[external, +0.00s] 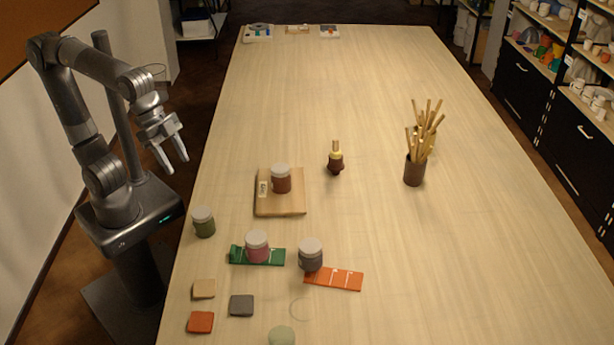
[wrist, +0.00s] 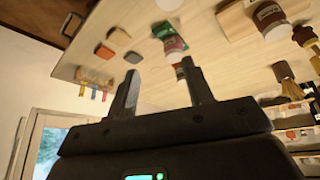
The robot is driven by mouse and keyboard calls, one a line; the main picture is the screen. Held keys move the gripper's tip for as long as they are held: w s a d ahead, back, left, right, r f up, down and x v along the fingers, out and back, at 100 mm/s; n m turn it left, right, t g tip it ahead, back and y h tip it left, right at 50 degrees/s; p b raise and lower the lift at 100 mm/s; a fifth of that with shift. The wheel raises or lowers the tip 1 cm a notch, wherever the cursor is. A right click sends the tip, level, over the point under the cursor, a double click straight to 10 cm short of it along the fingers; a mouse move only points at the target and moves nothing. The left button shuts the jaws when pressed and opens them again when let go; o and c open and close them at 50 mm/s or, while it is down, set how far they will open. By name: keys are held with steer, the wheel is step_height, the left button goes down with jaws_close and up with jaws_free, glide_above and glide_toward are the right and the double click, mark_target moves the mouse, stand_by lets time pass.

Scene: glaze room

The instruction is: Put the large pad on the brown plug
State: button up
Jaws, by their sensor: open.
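My gripper (external: 176,163) is open and empty, raised beside the table's left edge; its two fingers also show in the wrist view (wrist: 160,88). Small flat pads lie at the near left of the table: a beige one (external: 204,289), a grey one (external: 241,305), an orange one (external: 200,322) and a pale green rounded one (external: 281,336). I cannot tell which is the large pad. A small brown piece with a yellow collar and a pale top (external: 335,160) stands mid-table and may be the brown plug. My gripper is apart from all of these.
A lidded jar (external: 281,180) stands on a wooden board (external: 268,208). A green jar (external: 204,223), a pink jar (external: 257,245) by a green tile strip and a grey jar (external: 311,256) by an orange strip (external: 340,281) stand nearer. A brown cup (external: 414,172) holds sticks. The far table is mostly clear.

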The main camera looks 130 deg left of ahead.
steer(key=s+d+f+m+h, duration=0.1)
steer(key=s+d+f+m, duration=0.2)
steer(key=s+d+f, duration=0.4)
steer(key=s+d, duration=0.2)
steer(key=s, duration=0.2)
steer(key=shift+m, duration=0.4)
steer(key=shift+d, duration=0.1)
stand_by(0.3)
